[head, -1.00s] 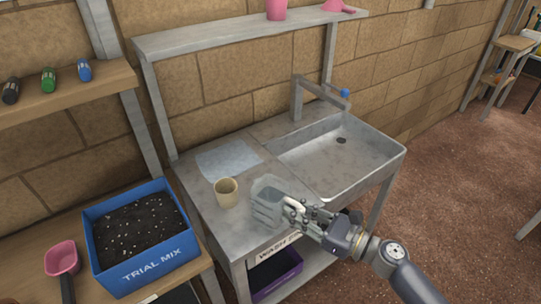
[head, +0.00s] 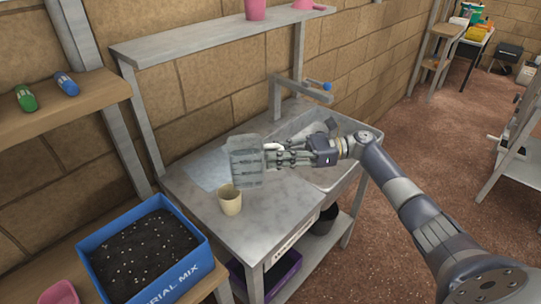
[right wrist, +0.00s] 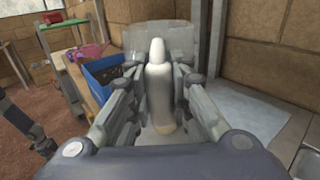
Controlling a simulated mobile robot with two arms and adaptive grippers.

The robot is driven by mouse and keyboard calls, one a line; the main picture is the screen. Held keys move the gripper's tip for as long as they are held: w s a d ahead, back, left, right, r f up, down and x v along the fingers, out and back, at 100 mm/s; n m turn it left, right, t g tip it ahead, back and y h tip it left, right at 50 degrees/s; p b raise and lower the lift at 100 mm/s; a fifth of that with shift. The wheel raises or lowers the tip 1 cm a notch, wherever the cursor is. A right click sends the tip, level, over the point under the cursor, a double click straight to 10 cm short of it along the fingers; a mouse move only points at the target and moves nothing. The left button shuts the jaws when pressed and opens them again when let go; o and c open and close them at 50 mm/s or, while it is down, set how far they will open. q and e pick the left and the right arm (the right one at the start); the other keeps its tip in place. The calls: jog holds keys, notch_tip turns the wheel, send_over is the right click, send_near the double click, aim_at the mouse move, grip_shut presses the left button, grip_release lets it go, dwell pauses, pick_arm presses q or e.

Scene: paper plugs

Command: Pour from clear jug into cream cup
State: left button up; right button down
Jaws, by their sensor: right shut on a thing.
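The clear jug (head: 246,168) is a ribbed, see-through grey vessel with a pale handle. My right gripper (head: 276,155) is shut on that handle and holds the jug about upright, raised above the steel bench. In the right wrist view the white handle (right wrist: 157,88) stands between the fingers, with the clear jug's body (right wrist: 195,45) behind it. The cream cup (head: 230,204) stands upright on the bench, just below and left of the jug in the head view. I cannot tell the jug's contents. My left gripper is not in view.
The steel bench (head: 275,212) has a sink (head: 304,128) with a tap (head: 297,79) behind the right arm. A pale blue sheet (head: 205,170) lies behind the cup. A blue box of soil (head: 185,275) stands at the lower left. A shelf (head: 200,36) runs above.

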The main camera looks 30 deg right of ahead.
jog(key=shift+f+b, duration=0.5)
jog(key=shift+f, duration=0.45)
jog(key=shift+f+b, duration=0.8)
notch_tip(320, 180, up, 3)
jog(key=h+p, duration=0.2)
jog(key=p, duration=0.2)
jog(key=shift+d+g, duration=0.15)
jog(key=shift+g, duration=0.15)
jog(key=shift+s+f, duration=0.1)
jog(key=shift+f, duration=0.35)
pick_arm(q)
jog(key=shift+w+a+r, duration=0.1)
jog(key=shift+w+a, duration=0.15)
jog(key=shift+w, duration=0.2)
pick_arm(e)
jog(key=shift+d+r, duration=0.15)
jog(key=shift+r, duration=0.2)
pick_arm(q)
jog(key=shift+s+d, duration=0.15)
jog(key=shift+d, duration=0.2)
